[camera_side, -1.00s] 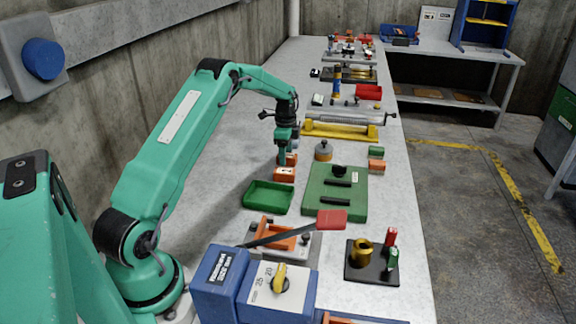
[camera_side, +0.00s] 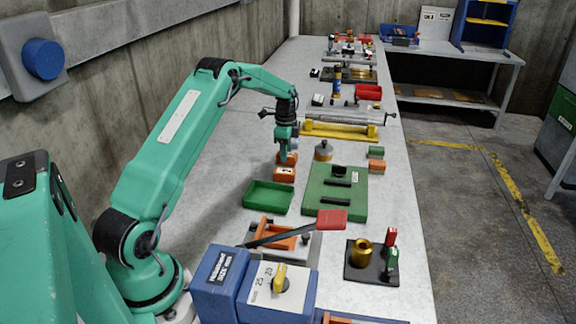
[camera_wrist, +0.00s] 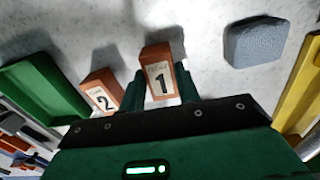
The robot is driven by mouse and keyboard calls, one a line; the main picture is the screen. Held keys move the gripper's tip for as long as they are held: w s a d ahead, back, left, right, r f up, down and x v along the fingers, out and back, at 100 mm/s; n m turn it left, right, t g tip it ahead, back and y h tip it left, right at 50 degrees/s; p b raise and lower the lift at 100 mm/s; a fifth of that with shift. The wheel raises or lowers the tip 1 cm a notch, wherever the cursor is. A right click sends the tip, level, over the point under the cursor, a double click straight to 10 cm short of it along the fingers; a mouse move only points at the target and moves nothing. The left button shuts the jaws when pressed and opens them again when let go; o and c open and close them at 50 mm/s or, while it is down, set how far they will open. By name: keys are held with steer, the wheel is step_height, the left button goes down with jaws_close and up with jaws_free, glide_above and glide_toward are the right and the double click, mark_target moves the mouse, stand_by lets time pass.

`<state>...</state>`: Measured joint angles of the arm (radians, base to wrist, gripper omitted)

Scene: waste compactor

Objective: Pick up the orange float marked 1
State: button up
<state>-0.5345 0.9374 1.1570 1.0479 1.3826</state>
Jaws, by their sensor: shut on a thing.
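The orange float marked 1 (camera_wrist: 158,72) stands between the two fingers of my gripper (camera_wrist: 160,92) in the wrist view, its white label facing the camera. My gripper is shut on it. In the side view my gripper (camera_side: 286,157) points down at the bench, and this float shows only in part beside the fingers. A second orange float, marked 2 (camera_wrist: 101,92), is just left of the gripper in the wrist view and nearer the camera in the side view (camera_side: 284,175). I cannot tell whether float 1 touches the bench.
An empty green tray (camera_side: 268,210) lies close to float 2. A grey block (camera_wrist: 255,42) is right of float 1 in the wrist view. A green board (camera_side: 318,203) with black bars and a yellow stand (camera_side: 340,130) are to the right. Bare bench lies left of the tray.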

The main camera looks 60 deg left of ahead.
steer(key=shift+r, duration=0.75)
step_height(320, 180, up, 2)
steer(key=shift+r, duration=0.25)
steer(key=d+r, duration=0.6)
steer(key=d, duration=0.5)
steer(key=shift+d+r, duration=0.35)
